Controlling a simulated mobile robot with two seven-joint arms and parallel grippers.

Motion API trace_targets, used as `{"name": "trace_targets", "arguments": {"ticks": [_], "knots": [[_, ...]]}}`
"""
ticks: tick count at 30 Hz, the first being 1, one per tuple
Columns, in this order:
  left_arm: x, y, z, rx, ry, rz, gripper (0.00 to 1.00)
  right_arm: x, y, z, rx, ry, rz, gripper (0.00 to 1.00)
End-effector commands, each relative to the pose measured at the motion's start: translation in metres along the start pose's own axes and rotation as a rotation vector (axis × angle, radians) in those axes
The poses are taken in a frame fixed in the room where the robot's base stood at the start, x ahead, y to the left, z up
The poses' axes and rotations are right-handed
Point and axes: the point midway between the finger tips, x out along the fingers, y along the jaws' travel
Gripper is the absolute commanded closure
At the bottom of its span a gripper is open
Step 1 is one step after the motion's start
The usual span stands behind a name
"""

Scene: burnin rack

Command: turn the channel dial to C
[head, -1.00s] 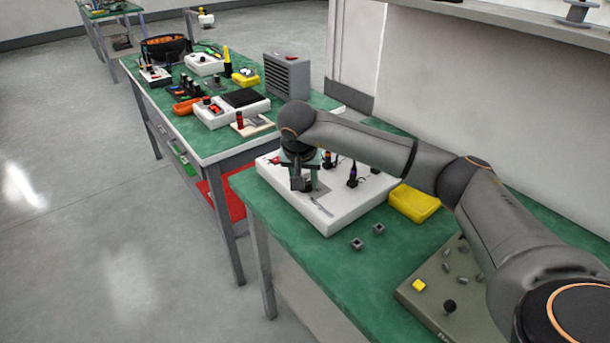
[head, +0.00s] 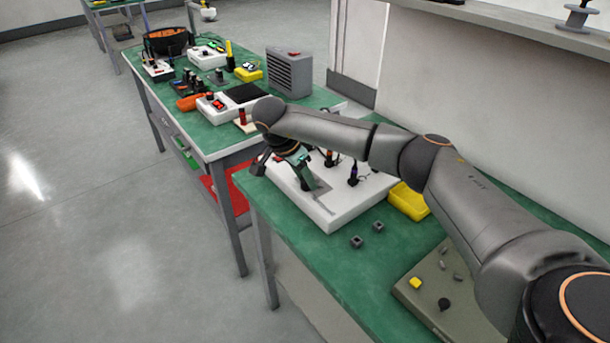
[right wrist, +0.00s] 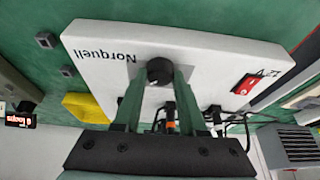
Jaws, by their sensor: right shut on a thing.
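A white box (head: 345,208) with the word Norquell (right wrist: 112,56) stands on the green bench. A round black dial (right wrist: 159,69) sits on a grey plate on its top; in the head view the gripper hides the dial. My right gripper (head: 309,183) is shut on this dial, and in the right wrist view its two green fingers (right wrist: 159,84) close on the dial's sides. I cannot read any channel letters around it. My left gripper is not in view.
A red switch (right wrist: 246,84) marked 12V and several cabled plugs (head: 353,175) are on the same box. A yellow bin (head: 409,202) stands beside it. Two small grey blocks (head: 356,242) lie in front. An olive panel (head: 428,285) lies nearer me.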

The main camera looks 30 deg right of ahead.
Motion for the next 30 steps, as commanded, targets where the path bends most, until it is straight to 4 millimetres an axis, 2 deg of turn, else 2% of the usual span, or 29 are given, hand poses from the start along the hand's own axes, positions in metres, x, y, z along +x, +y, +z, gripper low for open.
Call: {"name": "trace_targets", "arguments": {"ticks": [17, 18, 25, 30], "knots": [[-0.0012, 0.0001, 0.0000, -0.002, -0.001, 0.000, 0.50, -0.0002, -0.0005, -0.0015, 0.035, 0.002, 0.012, 1.00], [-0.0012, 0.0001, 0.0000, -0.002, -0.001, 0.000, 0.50, -0.0002, -0.0005, -0.0015, 0.035, 0.002, 0.012, 0.57], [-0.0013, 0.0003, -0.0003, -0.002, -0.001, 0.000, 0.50, -0.0001, -0.0004, -0.0009, 0.033, 0.001, 0.012, 0.31], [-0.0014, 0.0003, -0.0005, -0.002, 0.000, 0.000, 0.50, 0.0000, -0.0003, -0.0004, 0.031, 0.000, 0.012, 0.29]]}}
